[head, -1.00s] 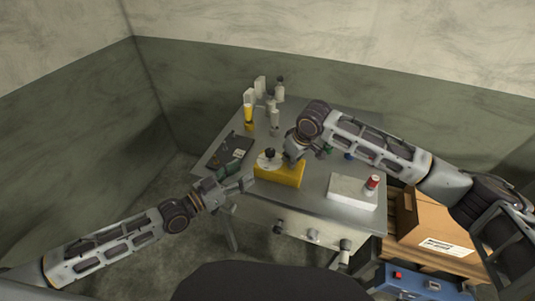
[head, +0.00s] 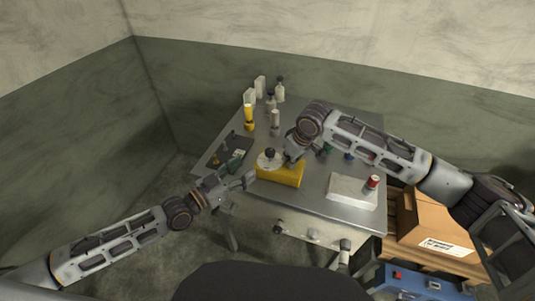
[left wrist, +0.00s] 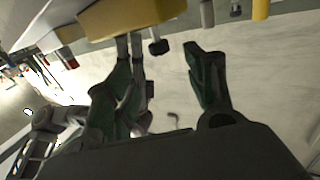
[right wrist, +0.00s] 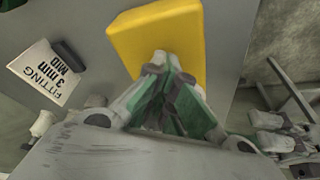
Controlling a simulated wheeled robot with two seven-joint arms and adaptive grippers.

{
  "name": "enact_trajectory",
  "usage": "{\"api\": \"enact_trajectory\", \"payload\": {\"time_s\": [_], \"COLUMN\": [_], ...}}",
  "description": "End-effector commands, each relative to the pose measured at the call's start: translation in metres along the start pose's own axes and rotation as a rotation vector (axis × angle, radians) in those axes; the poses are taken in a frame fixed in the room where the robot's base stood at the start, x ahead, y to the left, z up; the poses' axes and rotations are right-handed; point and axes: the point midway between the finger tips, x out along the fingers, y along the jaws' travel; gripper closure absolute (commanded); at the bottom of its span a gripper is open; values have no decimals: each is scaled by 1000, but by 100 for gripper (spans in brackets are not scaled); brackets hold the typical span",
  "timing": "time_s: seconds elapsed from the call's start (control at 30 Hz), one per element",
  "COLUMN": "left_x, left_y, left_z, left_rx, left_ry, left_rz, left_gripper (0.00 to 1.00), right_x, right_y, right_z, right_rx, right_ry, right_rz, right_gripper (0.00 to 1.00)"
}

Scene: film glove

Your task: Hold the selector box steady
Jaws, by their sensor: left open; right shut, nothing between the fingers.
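The selector box is a yellow block (head: 281,176) with a pale round dial and black knob (head: 270,154) on top, on the grey metal table. My left gripper (head: 250,182) is open and empty just left of the box, near the table's front edge. In the left wrist view, the yellow box (left wrist: 140,17) is beyond the spread fingers (left wrist: 165,65). My right gripper (head: 291,158) is shut and empty at the box's back right. In the right wrist view, its closed fingertips (right wrist: 162,62) overlap the yellow box (right wrist: 160,35); I cannot tell whether they touch it.
A dark tray (head: 228,150) with small items lies left of the box. Several bottles, a yellow one (head: 249,115) among them, stand at the back left. A white block (head: 345,192) and a red-topped can (head: 372,183) are at the right.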

Motion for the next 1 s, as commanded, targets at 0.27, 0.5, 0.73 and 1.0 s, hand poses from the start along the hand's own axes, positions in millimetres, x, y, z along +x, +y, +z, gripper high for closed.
{"api": "enact_trajectory", "payload": {"time_s": [0.27, 0.5, 0.73, 1.0], "left_x": [22, 41, 60, 82], "left_y": [0, 1, 1, 1], "left_z": [0, 0, 0, 0], "left_rx": [-3, -2, -3, -2], "left_ry": [1, 0, 1, 1], "left_rz": [0, 1, 1, 2], "left_gripper": [46, 46, 46, 46], "right_x": [7, 7, 7, 7], "right_y": [0, 0, 0, 0], "right_z": [7, 7, 7, 7], "right_rx": [2, 2, 2, 2], "right_ry": [-17, -17, -17, -17], "right_rz": [-1, -2, -2, -2], "right_gripper": [100, 100, 100, 100]}}
